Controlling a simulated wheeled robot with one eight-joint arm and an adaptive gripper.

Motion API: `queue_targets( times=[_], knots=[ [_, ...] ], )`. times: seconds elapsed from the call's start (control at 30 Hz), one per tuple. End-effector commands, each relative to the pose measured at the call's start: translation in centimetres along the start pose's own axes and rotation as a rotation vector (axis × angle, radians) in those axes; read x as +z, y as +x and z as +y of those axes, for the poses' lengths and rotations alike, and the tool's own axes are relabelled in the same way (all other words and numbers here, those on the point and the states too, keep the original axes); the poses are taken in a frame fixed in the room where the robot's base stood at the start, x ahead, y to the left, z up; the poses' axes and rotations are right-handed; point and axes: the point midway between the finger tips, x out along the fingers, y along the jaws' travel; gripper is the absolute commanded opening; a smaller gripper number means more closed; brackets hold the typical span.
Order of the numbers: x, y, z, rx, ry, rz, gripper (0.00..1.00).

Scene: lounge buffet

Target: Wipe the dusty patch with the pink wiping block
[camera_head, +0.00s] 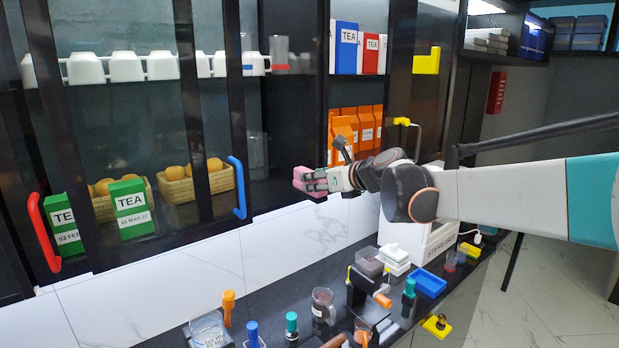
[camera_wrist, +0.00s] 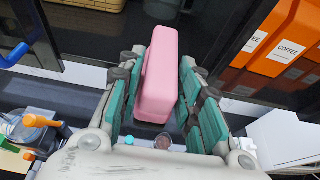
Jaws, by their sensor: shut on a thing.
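The pink wiping block (camera_head: 304,183) is at the end of my gripper (camera_head: 318,180), raised above the counter in front of the cabinet. In the wrist view the pink block (camera_wrist: 158,80) lies lengthwise between the green finger pads of my gripper (camera_wrist: 160,72), which is shut on it. The block's far end points toward the dark cabinet shelf. I cannot make out the dusty patch in either view.
The cabinet has a blue handle (camera_head: 237,187) and a red handle (camera_head: 44,232). Baskets (camera_head: 196,184), green tea boxes (camera_head: 131,208) and orange coffee boxes (camera_head: 366,124) stand on its shelf. The black counter (camera_head: 274,303) below is crowded with jars and small items.

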Motion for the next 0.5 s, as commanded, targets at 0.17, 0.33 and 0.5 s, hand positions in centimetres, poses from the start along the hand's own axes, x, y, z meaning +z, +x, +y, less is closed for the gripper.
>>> queue_targets(
  times=[0.17, 0.33, 0.5],
  knots=[
    [-0.7, -1.9, 0.0, -0.001, 0.000, 0.000, 0.00],
    [-1.3, -3.6, -0.1, -0.001, 0.001, 0.000, 0.00],
    [-1.9, -5.4, -0.1, -0.002, 0.000, 0.000, 0.00]
  ],
)
